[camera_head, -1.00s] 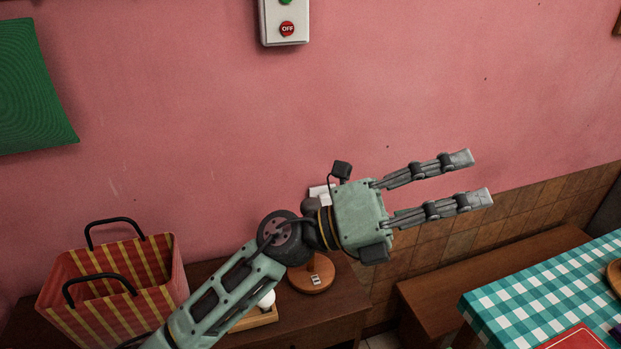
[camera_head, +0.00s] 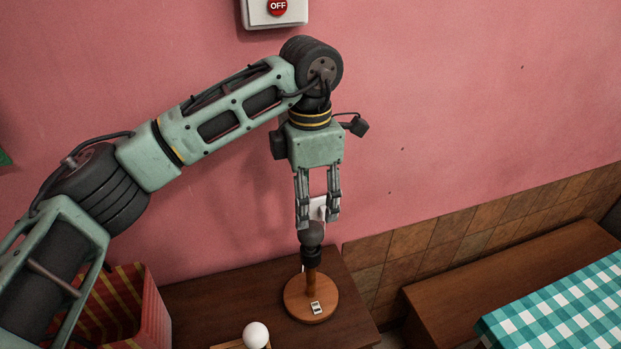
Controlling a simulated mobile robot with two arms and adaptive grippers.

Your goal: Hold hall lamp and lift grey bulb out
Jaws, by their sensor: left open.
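The hall lamp (camera_head: 311,284) stands upright on a dark wooden table, with a round wooden base, a short post and a black socket. The grey bulb (camera_head: 311,234) sits in the socket at its top. My left gripper (camera_head: 318,222) points down just above the bulb. Its two fingers are open and apart, with the tips near the bulb's top; I cannot tell whether they touch it. My right gripper is not in view.
A white bulb (camera_head: 256,335) sits on a small wooden tray at the table's front. A bench (camera_head: 510,265) and a checkered table (camera_head: 570,310) are at right.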

